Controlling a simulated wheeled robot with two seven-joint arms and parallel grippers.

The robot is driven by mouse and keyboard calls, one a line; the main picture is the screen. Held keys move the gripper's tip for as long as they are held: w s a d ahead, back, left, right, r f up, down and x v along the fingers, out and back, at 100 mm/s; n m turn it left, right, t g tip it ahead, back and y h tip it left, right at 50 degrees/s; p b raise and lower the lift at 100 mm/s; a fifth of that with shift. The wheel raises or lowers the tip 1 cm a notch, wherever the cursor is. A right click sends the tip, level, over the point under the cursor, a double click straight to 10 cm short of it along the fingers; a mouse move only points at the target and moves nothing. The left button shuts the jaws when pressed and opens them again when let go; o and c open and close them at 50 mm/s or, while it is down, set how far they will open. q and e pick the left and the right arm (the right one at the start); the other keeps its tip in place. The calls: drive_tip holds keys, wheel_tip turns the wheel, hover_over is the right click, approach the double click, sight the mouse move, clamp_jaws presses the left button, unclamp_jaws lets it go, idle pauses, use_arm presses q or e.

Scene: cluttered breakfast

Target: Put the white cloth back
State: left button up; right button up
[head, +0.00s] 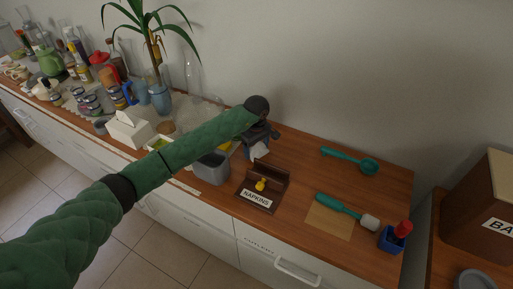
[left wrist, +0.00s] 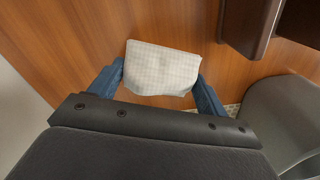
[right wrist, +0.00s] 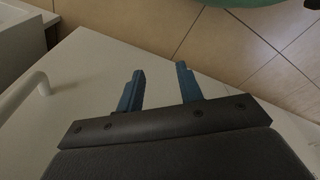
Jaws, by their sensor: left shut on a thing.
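The white cloth (left wrist: 162,70) is between the blue fingers of my left gripper (left wrist: 162,85), which is shut on it. In the head view the cloth (head: 259,150) hangs under the left gripper (head: 258,138), above the wooden counter behind the napkin holder. The brown wooden holder labelled NAPKINS (head: 257,200) stands on the counter with a small yellow thing (head: 261,185) in it. A dark brown wooden edge also shows at the top right of the left wrist view. My right gripper (right wrist: 155,85) is open and empty, beside the white cabinet front.
A grey bin (head: 212,168) stands left of the holder. A teal ladle (head: 350,161), a teal brush (head: 345,209) on a tan sheet (head: 328,222) and a blue container (head: 391,240) lie to the right. A tissue box (head: 129,130), plant and jars crowd the left.

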use_arm(q)
drive_tip(key=o, duration=0.9)
drive_tip(key=shift+r, duration=0.1)
